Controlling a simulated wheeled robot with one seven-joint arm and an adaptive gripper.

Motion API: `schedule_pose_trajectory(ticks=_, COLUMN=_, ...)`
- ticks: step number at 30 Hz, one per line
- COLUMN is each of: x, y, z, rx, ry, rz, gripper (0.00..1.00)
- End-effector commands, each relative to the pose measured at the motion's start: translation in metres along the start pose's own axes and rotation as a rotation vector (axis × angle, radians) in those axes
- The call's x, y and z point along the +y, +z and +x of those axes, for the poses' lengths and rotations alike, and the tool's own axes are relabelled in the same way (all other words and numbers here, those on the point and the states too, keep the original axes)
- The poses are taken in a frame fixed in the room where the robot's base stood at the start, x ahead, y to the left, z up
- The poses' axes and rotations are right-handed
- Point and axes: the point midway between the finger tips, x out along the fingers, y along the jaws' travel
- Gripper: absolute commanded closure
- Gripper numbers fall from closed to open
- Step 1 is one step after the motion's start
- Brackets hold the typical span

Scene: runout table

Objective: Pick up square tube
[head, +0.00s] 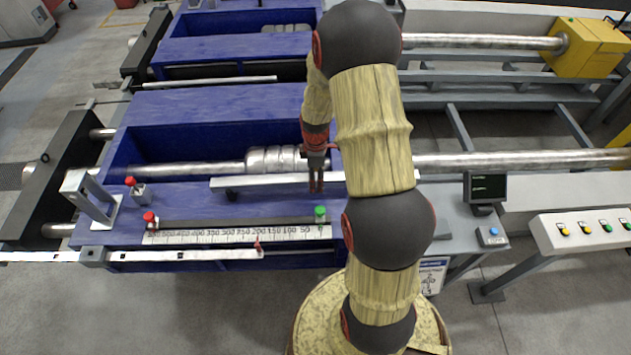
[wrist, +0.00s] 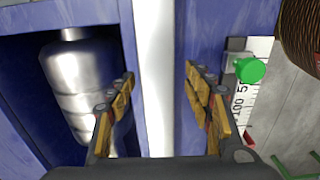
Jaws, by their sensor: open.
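The square tube (head: 265,181) is a long pale grey bar lying across the blue runout table (head: 190,198), in front of the trough. In the head view my gripper (head: 316,182) points down over the tube, and its fingers and my arm hide part of it. In the wrist view the tube (wrist: 155,75) runs up the picture between the two spread fingers of my gripper (wrist: 159,76). The fingers are open, with a gap on both sides of the tube. I cannot tell how far above it they are.
A shiny ribbed cylinder (head: 270,159) sits in the trough behind the tube. In front lie a ruler scale (head: 240,235), a red knob (head: 149,217) and a green knob (head: 320,211). A small screen (head: 486,187) stands to the right.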

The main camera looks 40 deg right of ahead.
Motion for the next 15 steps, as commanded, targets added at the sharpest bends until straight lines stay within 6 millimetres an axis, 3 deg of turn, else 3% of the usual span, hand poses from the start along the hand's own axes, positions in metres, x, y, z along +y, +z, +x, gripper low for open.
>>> schedule_pose_trajectory(ticks=4, x=0.0003, y=-0.0001, z=-0.0012, rx=0.0, ry=0.001, rz=0.0, gripper=0.5)
schedule_pose_trajectory(ticks=15, x=0.0003, y=-0.0001, z=-0.0014, rx=0.0, ry=0.001, rz=0.0, gripper=0.71)
